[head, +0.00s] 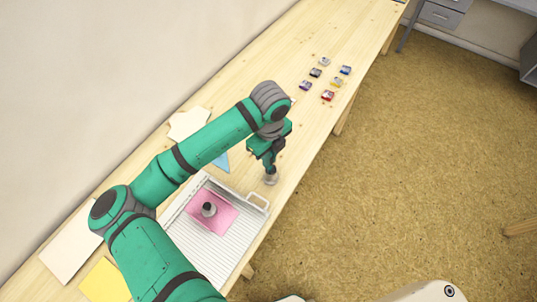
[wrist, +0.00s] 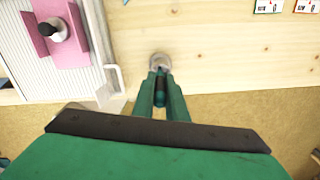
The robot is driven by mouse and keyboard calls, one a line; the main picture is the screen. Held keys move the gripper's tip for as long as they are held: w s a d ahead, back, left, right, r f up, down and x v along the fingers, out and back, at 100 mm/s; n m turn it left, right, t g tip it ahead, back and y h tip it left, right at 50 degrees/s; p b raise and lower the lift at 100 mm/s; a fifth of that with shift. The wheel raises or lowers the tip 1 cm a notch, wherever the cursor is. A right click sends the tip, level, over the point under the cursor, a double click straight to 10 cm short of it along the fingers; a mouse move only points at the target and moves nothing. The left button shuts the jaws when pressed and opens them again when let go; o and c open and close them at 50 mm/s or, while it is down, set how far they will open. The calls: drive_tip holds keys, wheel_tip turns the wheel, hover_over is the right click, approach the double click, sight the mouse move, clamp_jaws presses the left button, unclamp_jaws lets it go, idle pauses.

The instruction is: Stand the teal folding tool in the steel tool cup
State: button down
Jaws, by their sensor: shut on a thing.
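My gripper (head: 268,164) points down over the table near its right edge. In the wrist view its fingers (wrist: 161,76) are shut on the teal folding tool (wrist: 160,94), a dark teal piece between them. The steel tool cup (head: 271,179) is a small grey cup directly below the fingertips in the head view. It also shows in the wrist view (wrist: 160,59), just beyond the fingertips. The tool's lower end is hidden, so I cannot tell whether it is inside the cup or above it.
A white ribbed tray (head: 240,240) with a handle stands beside the cup. Several small inkpads (head: 327,96) lie farther up the table. The table's edge (head: 300,160) is close by.

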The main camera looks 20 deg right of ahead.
drive_tip(key=shift+s+d+f, duration=0.15)
drive_tip(key=shift+d+f, duration=0.05)
drive_tip(key=shift+d, duration=0.05)
drive_tip(key=c, duration=1.7)
unclamp_jaws()
drive_tip(key=shift+a, duration=0.15)
drive_tip(key=shift+r, duration=0.1)
wheel_tip(320, 180, up, 11)
drive_tip(key=shift+f, duration=0.15)
